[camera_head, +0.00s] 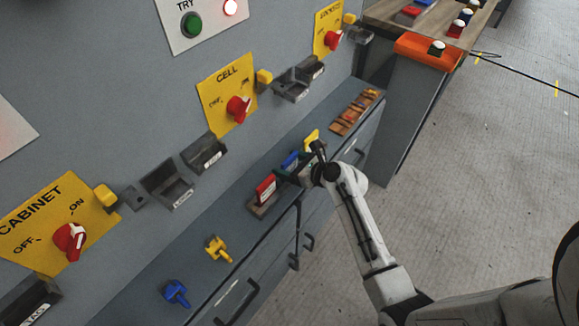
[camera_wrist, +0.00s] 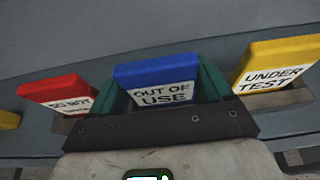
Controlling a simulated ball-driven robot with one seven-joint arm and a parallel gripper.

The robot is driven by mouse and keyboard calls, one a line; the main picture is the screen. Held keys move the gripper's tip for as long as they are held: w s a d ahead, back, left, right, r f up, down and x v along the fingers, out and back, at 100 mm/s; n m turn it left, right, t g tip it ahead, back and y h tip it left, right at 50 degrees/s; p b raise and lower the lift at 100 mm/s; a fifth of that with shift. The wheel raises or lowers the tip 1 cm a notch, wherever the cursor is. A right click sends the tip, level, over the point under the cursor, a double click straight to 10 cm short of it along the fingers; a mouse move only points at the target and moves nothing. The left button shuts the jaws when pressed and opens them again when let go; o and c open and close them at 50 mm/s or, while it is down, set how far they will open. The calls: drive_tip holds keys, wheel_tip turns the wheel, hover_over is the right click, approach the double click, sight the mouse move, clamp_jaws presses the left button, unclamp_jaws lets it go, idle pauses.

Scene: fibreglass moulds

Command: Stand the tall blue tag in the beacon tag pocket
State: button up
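The blue tag (camera_wrist: 155,82), lettered OUT OF USE, stands upright between a red and a yellow tag; it also shows in the head view (camera_head: 291,160). My gripper (camera_wrist: 165,88) is at the blue tag, its two green fingers on either side. They look close to its edges, but I cannot tell whether they press on it. The blue tag's top is in line with its neighbours; its foot is hidden by my gripper. Dark pockets are on the grey wall, including one below the CELL panel (camera_head: 204,154). I cannot read a beacon label on any.
The red tag (camera_wrist: 57,92) and yellow tag (camera_wrist: 275,67) stand close on either side. A yellow key-like piece (camera_head: 217,249) and a blue one (camera_head: 176,293) lie on the ledge. Red rotary switches project from the wall, including the CELL switch (camera_head: 238,107).

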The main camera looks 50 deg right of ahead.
drive_tip(key=c, duration=0.5)
drive_tip(key=shift+r, duration=0.1)
